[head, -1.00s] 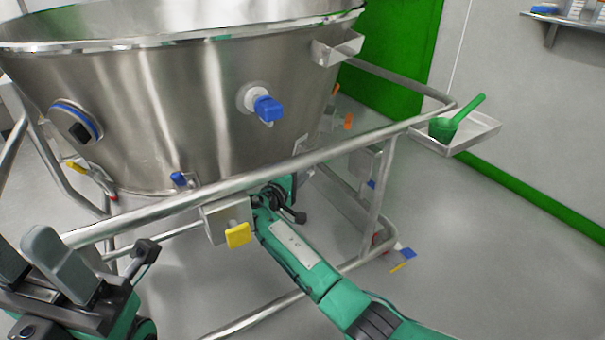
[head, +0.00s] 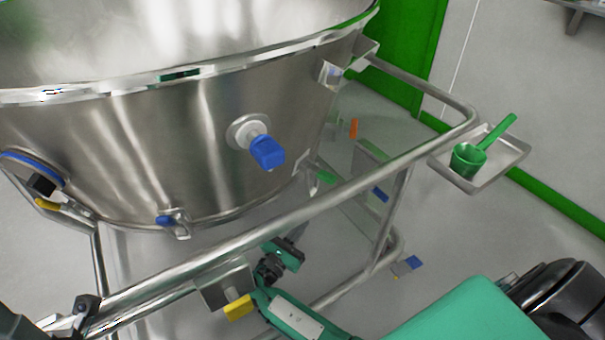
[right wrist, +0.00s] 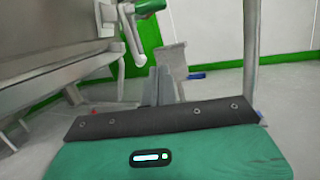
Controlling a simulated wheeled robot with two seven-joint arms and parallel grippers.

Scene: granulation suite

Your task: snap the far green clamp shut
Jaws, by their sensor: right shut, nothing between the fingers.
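The green clamp (right wrist: 145,8) shows at the top of the right wrist view, with a green handle on pale metal linkage by the vessel's lower edge. In the head view a small green part (head: 325,176) at the vessel's lower right looks like the same clamp; its latch state is unclear. My right gripper (right wrist: 160,86) is shut and empty, its grey fingers together below and apart from the clamp in the picture. In the head view my right arm reaches under the rail, fingertips not clearly visible. Only a dark edge of my left gripper (head: 14,326) shows at lower left.
The steel vessel (head: 190,140) carries a blue-handled valve (head: 267,152) and a blue clamp (head: 166,220). A tubular rail (head: 330,199) crosses in front, with a yellow-tabbed bracket (head: 238,307). A tray (head: 512,152) holding a green scoop (head: 468,158) hangs at right.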

